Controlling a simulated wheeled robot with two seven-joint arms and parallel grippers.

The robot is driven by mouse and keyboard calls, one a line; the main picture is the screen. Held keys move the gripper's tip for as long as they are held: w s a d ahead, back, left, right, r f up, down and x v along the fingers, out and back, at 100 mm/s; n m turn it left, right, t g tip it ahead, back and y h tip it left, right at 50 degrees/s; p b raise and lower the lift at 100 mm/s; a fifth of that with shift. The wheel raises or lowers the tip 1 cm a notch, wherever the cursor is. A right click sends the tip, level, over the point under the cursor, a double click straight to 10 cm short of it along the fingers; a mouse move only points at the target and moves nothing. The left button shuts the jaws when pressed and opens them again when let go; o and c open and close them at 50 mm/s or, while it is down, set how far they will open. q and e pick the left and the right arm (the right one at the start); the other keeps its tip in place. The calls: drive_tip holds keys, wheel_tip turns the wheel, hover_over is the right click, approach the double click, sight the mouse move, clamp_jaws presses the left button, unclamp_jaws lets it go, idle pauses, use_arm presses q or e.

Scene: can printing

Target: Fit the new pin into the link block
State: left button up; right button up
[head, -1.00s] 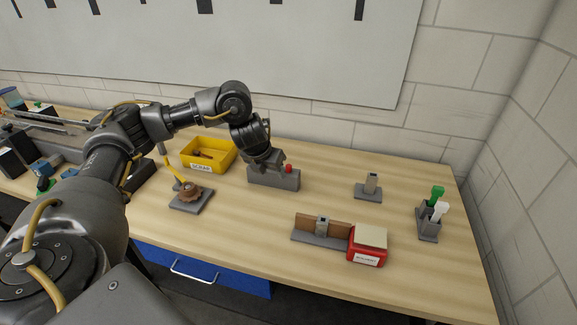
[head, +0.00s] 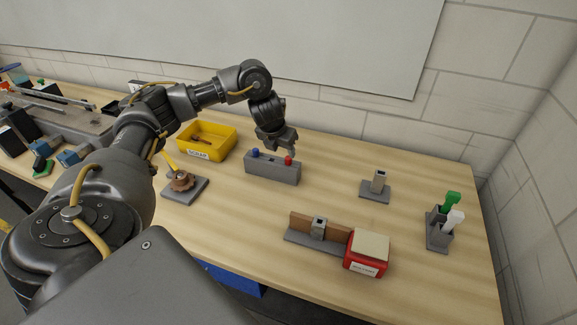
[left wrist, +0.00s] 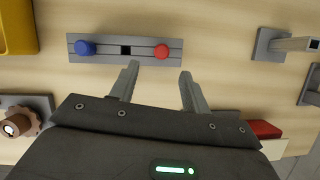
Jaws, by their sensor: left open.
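A grey rack (head: 272,168) stands at the back middle. It holds a blue-headed pin (left wrist: 85,48) and a red-headed pin (left wrist: 162,51), with an empty square hole between them in the left wrist view. My left gripper (left wrist: 160,72) is open and empty, its fingertips just short of the red-headed pin; in the head view it hangs over the rack's right part (head: 281,146). A grey block with a dark square opening (head: 318,228) sits on a wood-backed fixture. A similar block (head: 379,180) stands on a small base. I cannot tell which is the link block.
A yellow scrap bin (head: 207,154) holds a dark piece, left of the rack. A brown toothed part (head: 182,182) sits on a grey plate. A red box (head: 365,265) with a pale top adjoins the fixture. A holder (head: 440,236) with green and white tools is at right. The centre table is clear.

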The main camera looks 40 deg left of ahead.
sight(287, 158)
use_arm(q)
drive_tip(key=shift+w+f, duration=0.3)
drive_tip(key=shift+f, duration=0.15)
drive_tip(key=shift+d+f, duration=0.1)
drive_tip(key=shift+f, duration=0.3)
drive_tip(key=x, duration=0.3)
drive_tip(key=shift+w+p, duration=0.3)
drive_tip(key=shift+p, duration=0.1)
drive_tip(key=shift+w+a+f, duration=0.15)
drive_tip(key=shift+a+f, duration=0.1)
drive_tip(key=shift+f, duration=0.15)
use_arm(e)
drive_tip(key=shift+w+a+r, duration=0.1)
drive_tip(key=shift+w+r, duration=0.2)
drive_tip(key=shift+w, duration=0.25)
use_arm(q)
drive_tip(key=shift+r, duration=0.1)
clamp_jaws()
use_arm(e)
drive_tip(key=shift+w, duration=0.15)
